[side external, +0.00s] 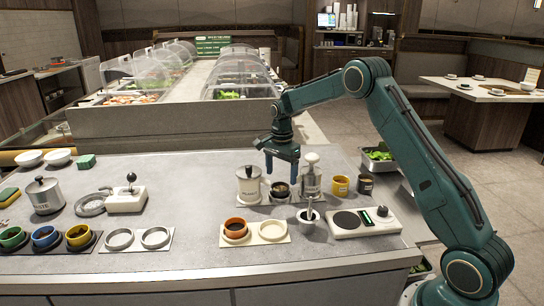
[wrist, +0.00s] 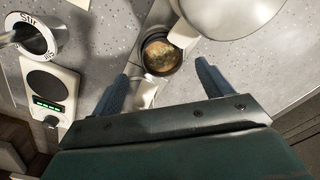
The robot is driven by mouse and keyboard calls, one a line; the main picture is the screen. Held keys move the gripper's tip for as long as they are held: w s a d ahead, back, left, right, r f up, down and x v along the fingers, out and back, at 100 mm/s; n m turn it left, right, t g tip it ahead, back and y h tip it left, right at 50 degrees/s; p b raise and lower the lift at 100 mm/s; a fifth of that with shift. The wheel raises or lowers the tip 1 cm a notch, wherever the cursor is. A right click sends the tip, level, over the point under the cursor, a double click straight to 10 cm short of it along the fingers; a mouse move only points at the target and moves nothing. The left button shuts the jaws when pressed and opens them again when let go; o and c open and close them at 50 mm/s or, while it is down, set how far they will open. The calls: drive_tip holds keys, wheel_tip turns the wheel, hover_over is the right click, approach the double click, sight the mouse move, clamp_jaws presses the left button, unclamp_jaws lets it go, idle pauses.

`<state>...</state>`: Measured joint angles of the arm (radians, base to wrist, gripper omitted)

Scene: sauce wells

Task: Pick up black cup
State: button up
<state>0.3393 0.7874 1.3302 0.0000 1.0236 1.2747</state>
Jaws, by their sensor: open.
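A black cup (side external: 281,191) with brownish sauce stands on the counter between a white lidded jar and a pump bottle. In the wrist view the cup (wrist: 160,56) shows from above, upright, with a dark rim and mottled brown contents. My gripper (side external: 281,173) points down just above this cup. In the wrist view my gripper (wrist: 164,70) has its two fingers spread wide and empty, with the cup between and slightly beyond the tips. Another dark cup (side external: 366,186) stands to the right, beside a yellow cup (side external: 340,187).
The lidded jar (side external: 249,188) is close on the left and the pump bottle (side external: 312,182) close on the right. The counter behind is clear.

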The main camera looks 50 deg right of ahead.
sight(280, 183)
drive_tip(key=shift+w+f, duration=0.15)
drive_tip(key=shift+f, duration=2.3)
drive_tip(key=c, duration=1.1)
